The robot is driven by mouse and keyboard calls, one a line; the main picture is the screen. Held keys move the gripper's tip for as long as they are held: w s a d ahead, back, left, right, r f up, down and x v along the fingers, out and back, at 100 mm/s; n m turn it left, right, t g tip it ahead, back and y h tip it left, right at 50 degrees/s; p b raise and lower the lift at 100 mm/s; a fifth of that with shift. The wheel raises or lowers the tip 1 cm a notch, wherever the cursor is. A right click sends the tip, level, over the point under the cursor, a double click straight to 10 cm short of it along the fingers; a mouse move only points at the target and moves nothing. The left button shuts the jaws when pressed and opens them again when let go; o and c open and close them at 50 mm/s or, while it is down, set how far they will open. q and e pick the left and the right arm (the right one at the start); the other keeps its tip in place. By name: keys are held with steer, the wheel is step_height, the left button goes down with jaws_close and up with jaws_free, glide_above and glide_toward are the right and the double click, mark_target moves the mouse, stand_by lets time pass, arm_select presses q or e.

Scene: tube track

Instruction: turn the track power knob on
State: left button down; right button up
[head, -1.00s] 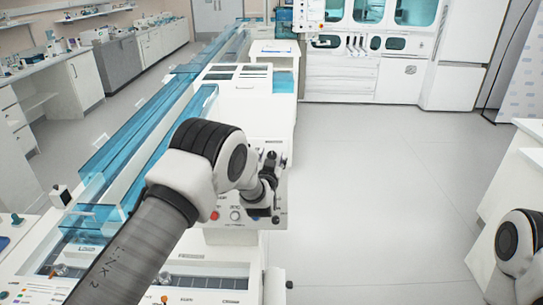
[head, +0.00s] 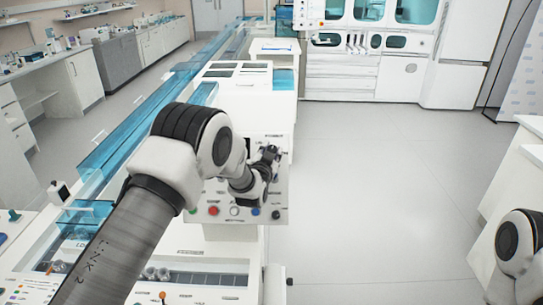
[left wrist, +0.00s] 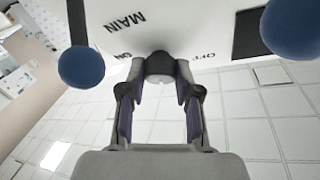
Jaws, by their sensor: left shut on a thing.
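The white control panel (head: 222,196) is on the end of the track bench, with a row of red, white and blue buttons low on it. My left gripper (head: 271,154) is at the panel's upper right in the head view. In the left wrist view, my left gripper (left wrist: 160,84) has its fingers on either side of a dark grey knob (left wrist: 160,66) and is shut on it. The words MAIN, ON and OFF are printed on the white face around the knob. The knob's pointer is not visible. My right gripper is out of view.
Two blue round parts, one at left (left wrist: 81,67) and one at right (left wrist: 292,27), stand out from the panel beside the gripper. The grey floor (head: 380,190) right of the bench is clear.

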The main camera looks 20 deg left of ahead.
arm_select(q)
steer(key=shift+a+f+m+h+b, duration=0.15)
steer(key=shift+m+h+b, duration=0.5)
steer(key=shift+m, duration=0.55)
steer(key=m+g+h+b, duration=0.1)
steer(key=m, duration=0.2)
steer(key=shift+h, duration=0.25)
steer(key=m, duration=0.1)
steer(key=m+g+h, duration=0.1)
steer(key=shift+r+m+b, duration=0.2)
steer(key=shift+m+b, duration=0.1)
steer(key=shift+r+m+g+h, duration=0.1)
steer(key=shift+m+g+h, duration=0.3)
steer(key=shift+m, duration=0.6)
steer(key=shift+r+m+g+p, duration=0.15)
steer(key=shift+m+g+p, duration=0.4)
steer(key=shift+m, duration=0.35)
steer(key=m+g+p, duration=0.1)
steer(key=m+p, duration=0.1)
steer(key=m+g+p, duration=0.1)
steer(key=m+p, duration=0.1)
steer(key=p, duration=0.1)
steer(key=shift+w+r, duration=0.1)
steer(key=shift+r, duration=0.1)
steer(key=shift+f+m+g+p, duration=0.35)
steer(key=shift+m+p, duration=0.35)
steer(key=shift+p, duration=0.45)
steer(key=c, duration=0.8)
jaws_free()
